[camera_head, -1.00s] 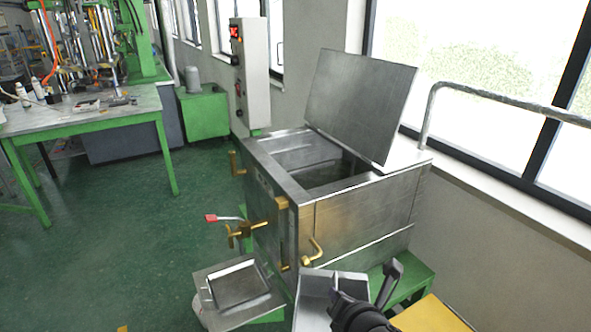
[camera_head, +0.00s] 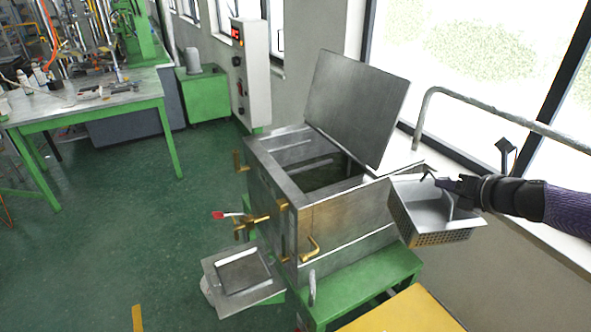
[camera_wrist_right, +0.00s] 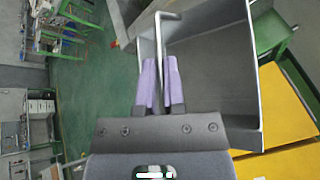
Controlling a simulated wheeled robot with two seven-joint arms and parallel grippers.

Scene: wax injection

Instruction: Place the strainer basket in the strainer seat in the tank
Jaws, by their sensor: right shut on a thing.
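The strainer basket (camera_head: 432,212), a metal box with perforated lower walls, hangs in my right gripper (camera_head: 442,182), to the right of the tank and apart from the floor. My right gripper is shut on the basket's bent-rod handle; in the right wrist view, the two purple fingers (camera_wrist_right: 158,85) close around the handle rod, with the basket (camera_wrist_right: 205,75) to their right. The steel tank (camera_head: 345,222) stands in the middle with its lid (camera_head: 358,108) raised. Its top opening shows a recess (camera_head: 325,172); the strainer seat inside cannot be made out. My left gripper is not in view.
A small steel tray (camera_head: 243,272) sits in front of the tank, near brass valves (camera_head: 250,222). A yellow surface (camera_head: 405,312) lies at the lower right. A rail (camera_head: 500,112) and windows line the right wall. A green table (camera_head: 90,112) stands at left.

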